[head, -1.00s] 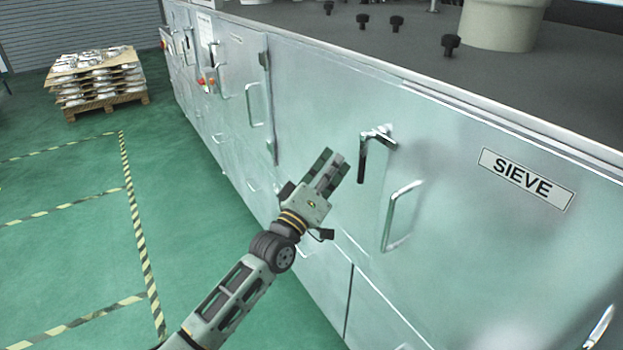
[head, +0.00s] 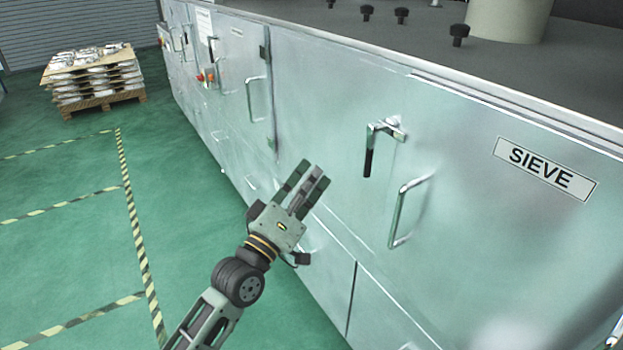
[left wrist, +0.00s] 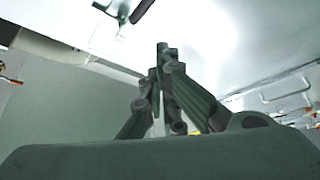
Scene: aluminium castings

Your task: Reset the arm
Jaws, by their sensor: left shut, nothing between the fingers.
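My left arm comes up from the bottom of the head view, and its left gripper (head: 309,186) is empty in front of the metal cabinet door. Its fingers are close together and it touches nothing that I can see. In the left wrist view the left gripper (left wrist: 163,50) shows its fingertips meeting. A latch handle with a black grip (head: 369,158) hangs down on the door to the right of the gripper, apart from it. My right gripper is not in view.
A silver pull handle (head: 398,215) sticks out from the door right of the gripper, near a SIEVE label (head: 545,168). The cabinet's dark top (head: 400,42) carries several black knobs. A loaded pallet (head: 95,101) stands far left. Green floor (head: 70,260) with striped tape lies open.

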